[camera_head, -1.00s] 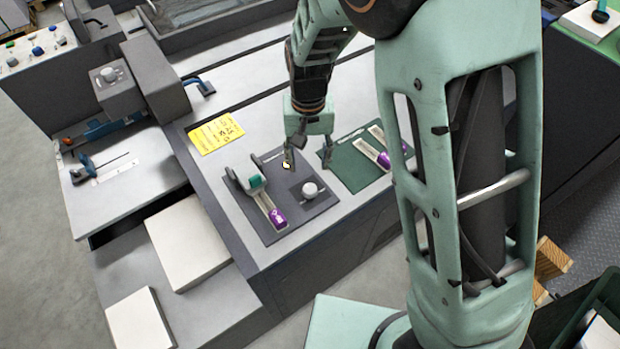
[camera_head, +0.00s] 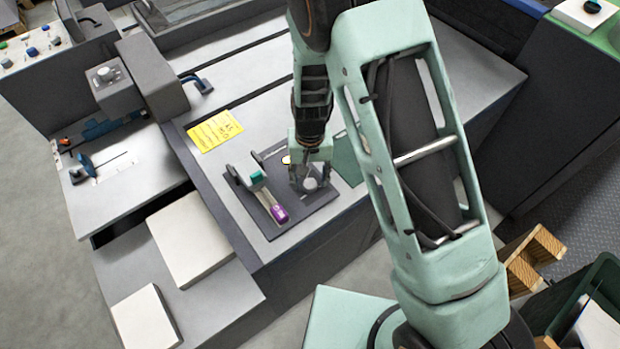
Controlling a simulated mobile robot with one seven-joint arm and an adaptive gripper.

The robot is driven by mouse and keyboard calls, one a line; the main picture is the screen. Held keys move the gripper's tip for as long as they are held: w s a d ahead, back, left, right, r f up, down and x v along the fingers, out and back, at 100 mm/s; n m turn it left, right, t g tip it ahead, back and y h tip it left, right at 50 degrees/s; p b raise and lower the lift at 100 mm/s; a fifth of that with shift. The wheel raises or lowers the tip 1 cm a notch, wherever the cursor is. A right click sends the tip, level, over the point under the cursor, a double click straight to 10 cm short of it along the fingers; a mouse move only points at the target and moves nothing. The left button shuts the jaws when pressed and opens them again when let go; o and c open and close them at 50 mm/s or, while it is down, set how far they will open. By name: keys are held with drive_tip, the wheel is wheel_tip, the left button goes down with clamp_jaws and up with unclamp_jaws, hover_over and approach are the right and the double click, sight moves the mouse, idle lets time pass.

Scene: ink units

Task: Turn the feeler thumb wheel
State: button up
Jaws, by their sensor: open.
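A grey round knob (camera_head: 310,183) sits on the dark panel (camera_head: 318,203) on the machine top. It looks like the thumb wheel, but no readable label confirms this. My gripper (camera_head: 309,182) is open and points down over the knob, with its fingers around or just above it. I cannot tell whether they touch it. The fingers hide part of the knob. A lever with a teal block (camera_head: 257,177) and a purple end (camera_head: 280,214) lies left of the knob on the same panel.
A yellow note (camera_head: 214,131) lies on the machine top behind the panel. A green panel (camera_head: 347,160) is partly hidden by my arm at right. A blue-handled fitting (camera_head: 85,163) is on the lower left table. White paper stacks (camera_head: 188,238) stand at front left.

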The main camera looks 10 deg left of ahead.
sight(310, 183)
drive_tip(key=shift+f, duration=0.45)
drive_tip(key=c, duration=1.2)
drive_tip(key=shift+o, duration=0.2)
drive_tip(key=shift+m+b, duration=0.35)
drive_tip(key=shift+m, duration=1.75)
drive_tip(key=o, duration=1.2)
drive_tip(key=shift+c, duration=0.2)
wheel_tip(310, 183, up, 12)
